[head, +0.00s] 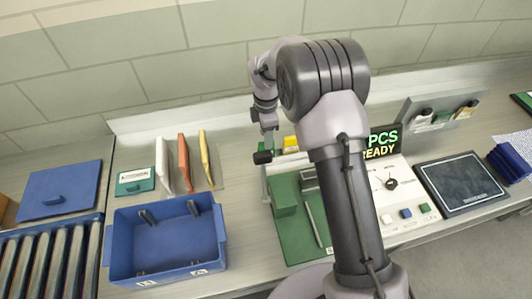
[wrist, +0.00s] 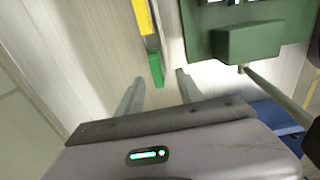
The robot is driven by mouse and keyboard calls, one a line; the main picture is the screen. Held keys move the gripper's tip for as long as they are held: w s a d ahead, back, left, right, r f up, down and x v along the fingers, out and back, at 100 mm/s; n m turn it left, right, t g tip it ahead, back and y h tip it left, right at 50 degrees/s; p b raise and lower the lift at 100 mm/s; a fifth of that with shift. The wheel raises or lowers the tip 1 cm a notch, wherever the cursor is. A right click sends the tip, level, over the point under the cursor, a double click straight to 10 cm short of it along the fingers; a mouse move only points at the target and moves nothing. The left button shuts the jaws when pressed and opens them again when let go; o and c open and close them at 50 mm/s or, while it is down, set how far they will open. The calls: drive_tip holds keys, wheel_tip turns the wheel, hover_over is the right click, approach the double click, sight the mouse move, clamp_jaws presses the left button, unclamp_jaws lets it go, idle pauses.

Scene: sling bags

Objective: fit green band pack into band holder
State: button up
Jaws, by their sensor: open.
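The green band pack (wrist: 156,70) is a small bright green block in the wrist view. It is in line with a yellow pack (wrist: 143,17) and close to it, beside a pale upright strip. My gripper (wrist: 160,78) is open, with one finger on each side of the green pack's near end; I see no contact. In the head view my gripper (head: 263,156) points down behind the green tray, left of the yellow pack (head: 290,142). The arm and gripper hide part of that spot. I cannot tell for sure which part is the band holder.
A green tray (head: 308,238) with a green block (head: 284,196) lies in front of my gripper. A blue bin (head: 165,240) and upright white, orange and yellow panels (head: 184,162) stand to the left. A control panel, dark pad (head: 460,185) and sloped rack (head: 440,112) are right.

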drive_tip(key=f, duration=0.4)
drive_tip(key=f+b, duration=0.1)
drive_tip(key=f, duration=0.1)
drive_tip(key=shift+w, duration=0.35)
drive_tip(key=shift+r, duration=0.1)
clamp_jaws()
